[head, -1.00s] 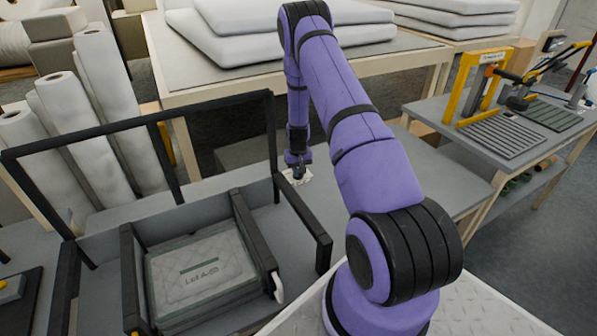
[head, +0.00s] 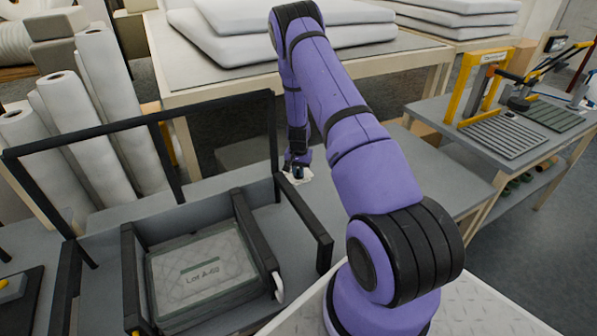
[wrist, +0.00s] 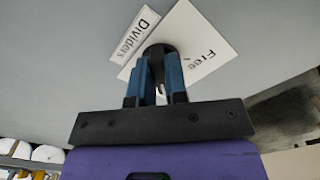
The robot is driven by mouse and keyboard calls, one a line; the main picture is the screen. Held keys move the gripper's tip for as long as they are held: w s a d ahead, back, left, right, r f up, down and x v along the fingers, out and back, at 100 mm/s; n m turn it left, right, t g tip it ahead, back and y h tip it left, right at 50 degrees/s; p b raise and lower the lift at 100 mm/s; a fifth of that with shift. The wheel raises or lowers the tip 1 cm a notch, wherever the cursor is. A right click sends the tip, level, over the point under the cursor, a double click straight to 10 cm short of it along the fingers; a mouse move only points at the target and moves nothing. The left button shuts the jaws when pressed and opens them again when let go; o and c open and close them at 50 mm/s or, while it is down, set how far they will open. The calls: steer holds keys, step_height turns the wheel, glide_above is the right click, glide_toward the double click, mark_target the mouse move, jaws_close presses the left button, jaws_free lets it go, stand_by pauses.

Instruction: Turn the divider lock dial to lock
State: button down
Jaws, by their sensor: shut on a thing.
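The divider lock dial (wrist: 157,49) is a small dark round knob on a white plate (wrist: 205,42). The plate carries the word "Free", and a label reading "Dividers" (wrist: 135,33) lies beside it. My gripper (wrist: 159,62) has its two blue fingers closed on the dial from both sides. The rest of the plate's markings are hidden by my gripper. In the head view my gripper (head: 297,164) is low over the grey table, just right of the black frame, with a bit of the white plate (head: 302,175) showing below it.
A black-framed bin (head: 130,262) at the left holds a clear-wrapped pack marked "Lot A-69" (head: 203,268). Its upright post stands close left of my gripper. White rolls (head: 104,95) stand behind it. The table right of my gripper is clear.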

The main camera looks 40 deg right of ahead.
stand_by(0.3)
steer(key=c, duration=1.1)
jaws_free()
steer(key=shift+c, duration=0.2)
step_height(320, 180, up, 11)
steer(key=shift+f, duration=0.1)
